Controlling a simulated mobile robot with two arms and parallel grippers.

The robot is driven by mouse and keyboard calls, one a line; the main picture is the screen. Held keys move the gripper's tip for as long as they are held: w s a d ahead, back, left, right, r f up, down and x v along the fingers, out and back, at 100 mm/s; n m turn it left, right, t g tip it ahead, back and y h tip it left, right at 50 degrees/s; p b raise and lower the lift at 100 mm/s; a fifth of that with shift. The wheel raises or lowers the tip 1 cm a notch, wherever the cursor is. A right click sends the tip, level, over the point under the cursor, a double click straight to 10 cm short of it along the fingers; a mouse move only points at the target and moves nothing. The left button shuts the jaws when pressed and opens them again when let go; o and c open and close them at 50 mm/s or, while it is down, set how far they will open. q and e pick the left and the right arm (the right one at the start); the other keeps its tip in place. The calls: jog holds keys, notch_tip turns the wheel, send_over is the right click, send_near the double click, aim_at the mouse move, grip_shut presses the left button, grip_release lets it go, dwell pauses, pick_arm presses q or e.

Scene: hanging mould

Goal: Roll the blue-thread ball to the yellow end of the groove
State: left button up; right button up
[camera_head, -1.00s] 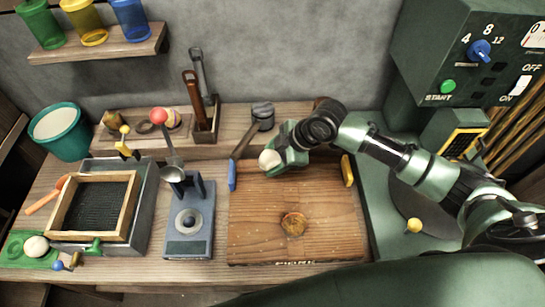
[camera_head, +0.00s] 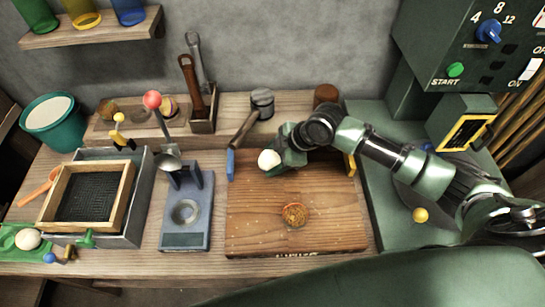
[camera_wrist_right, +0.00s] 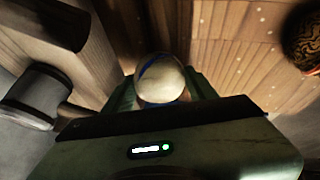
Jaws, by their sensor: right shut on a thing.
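My right gripper (camera_head: 278,157) is shut on a pale cream ball (camera_head: 269,160) over the back part of the wooden board (camera_head: 330,215). In the right wrist view the ball (camera_wrist_right: 161,80) sits between the green fingers, and a blue thread line curves along its upper left edge. The blue end block (camera_head: 230,164) is at the board's back left, a little left of the ball. The yellow end block (camera_head: 350,164) is at the back right, partly behind my right arm. The groove itself is not clear. My left gripper is not in view.
A round brown patterned piece (camera_head: 294,215) sits on the board's front middle. A hammer (camera_head: 243,130) leans behind the blue end. Left are a grey-blue stand (camera_head: 186,240), a framed mesh tray (camera_head: 126,195) and another cream ball (camera_head: 28,239). A green machine stands right.

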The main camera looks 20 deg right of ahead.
dwell(0.3)
jog(key=o, duration=1.6)
jog(key=shift+f, duration=0.1)
jog(key=shift+o, duration=0.2)
jog(key=v, duration=0.8)
